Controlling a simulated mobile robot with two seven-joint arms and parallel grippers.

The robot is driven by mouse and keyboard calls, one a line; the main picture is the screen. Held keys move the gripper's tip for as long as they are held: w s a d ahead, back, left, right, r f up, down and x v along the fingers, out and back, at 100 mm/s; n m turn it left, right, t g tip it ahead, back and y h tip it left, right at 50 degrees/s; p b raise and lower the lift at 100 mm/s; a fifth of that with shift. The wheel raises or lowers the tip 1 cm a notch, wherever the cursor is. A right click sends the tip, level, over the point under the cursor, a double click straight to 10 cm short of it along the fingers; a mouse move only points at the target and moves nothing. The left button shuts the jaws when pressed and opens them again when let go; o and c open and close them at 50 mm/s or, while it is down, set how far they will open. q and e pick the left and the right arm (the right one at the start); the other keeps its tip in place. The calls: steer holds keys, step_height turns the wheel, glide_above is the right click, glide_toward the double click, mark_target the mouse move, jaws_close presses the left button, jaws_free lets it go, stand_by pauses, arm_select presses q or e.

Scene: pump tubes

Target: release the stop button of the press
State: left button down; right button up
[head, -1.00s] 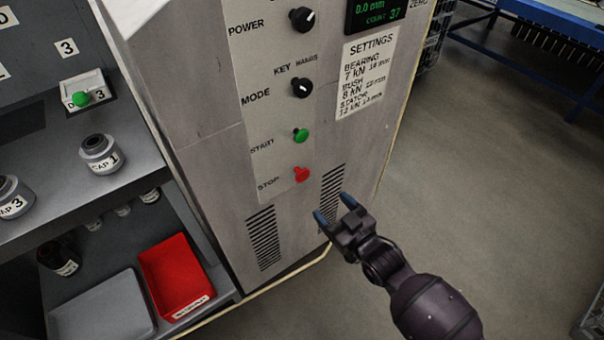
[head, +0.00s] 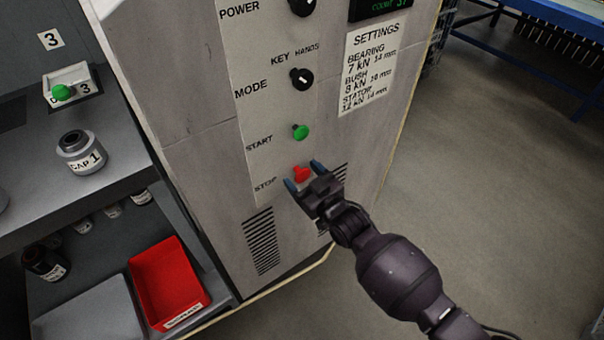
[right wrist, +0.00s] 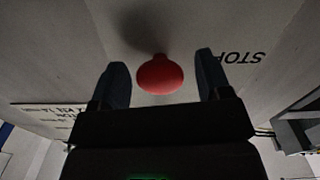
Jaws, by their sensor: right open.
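The red stop button (head: 301,174) sits low on the grey press panel (head: 275,110), right of the printed word STOP. In the right wrist view the red button (right wrist: 160,75) shows between the two fingers, with clear gaps on both sides. My right gripper (head: 303,174) is open, its blue fingertips on either side of the button in the head view. It also shows in the right wrist view (right wrist: 160,82). I see no contact between the fingers and the button. My left gripper is not in view.
The green start button (head: 300,132) and the mode knob (head: 301,79) are above the stop button. A vent (head: 262,241) is below. A shelf at left holds a cap jar (head: 80,153) and a red bin (head: 170,283). Open floor lies to the right.

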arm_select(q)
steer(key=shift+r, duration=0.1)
arm_select(e)
steer(key=shift+w+a, duration=0.2)
steer(key=shift+w, duration=0.15)
steer(key=c, duration=1.3)
steer(key=shift+s+d+r, duration=0.15)
steer(key=shift+s+d, duration=0.05)
steer(key=shift+s, duration=0.05)
steer(key=shift+s+d+r+p, duration=0.1)
steer(key=shift+s+d+p, duration=0.15)
steer(key=shift+p, duration=0.15)
steer(key=shift+s+f, duration=0.2)
steer(key=shift+f, duration=0.1)
steer(key=o, duration=0.9)
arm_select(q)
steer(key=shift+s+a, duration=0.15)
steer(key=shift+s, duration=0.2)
arm_select(e)
steer(key=o, duration=0.4)
